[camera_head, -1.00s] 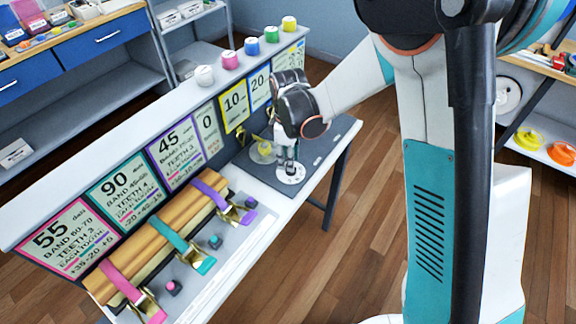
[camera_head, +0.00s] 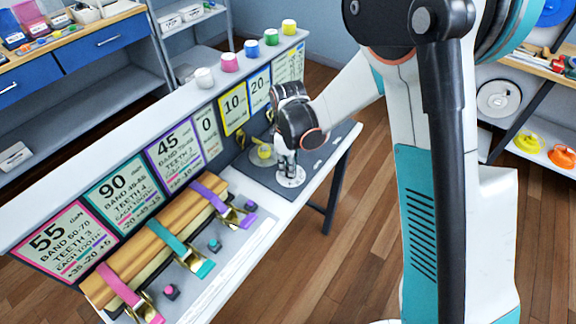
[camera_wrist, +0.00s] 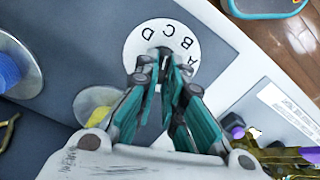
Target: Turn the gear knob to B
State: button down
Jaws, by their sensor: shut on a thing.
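The gear dial is a white disc (camera_wrist: 135,46) lettered A, B, C and D in the wrist view. It lies on a dark grey plate, and its white disc also shows in the head view (camera_head: 290,179). My gripper (camera_wrist: 164,64) reaches down over the dial, its fingers close together and shut on the knob at the dial's middle. The fingers hide most of the knob, so I cannot tell which letter it points to. In the head view my gripper (camera_head: 286,160) stands upright over the disc.
A round base with a yellow part (camera_head: 262,154) stands left of the dial, close to my fingers. Pink, teal and purple straps (camera_head: 210,194) cross a wooden beam nearer the front. Upright sign cards (camera_head: 174,152) line the back, with coloured pots on the ledge above.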

jog(key=shift+m, duration=0.3)
jog(key=m, duration=0.3)
jog(key=shift+w+d+b, duration=0.1)
jog(key=shift+b, duration=0.3)
jog(key=shift+w+d+m+b, duration=0.1)
jog(key=shift+m+b, duration=0.2)
jog(key=shift+m, duration=1.7)
jog(key=c, duration=1.7)
grip_release()
notch_tip(320, 180, up, 12)
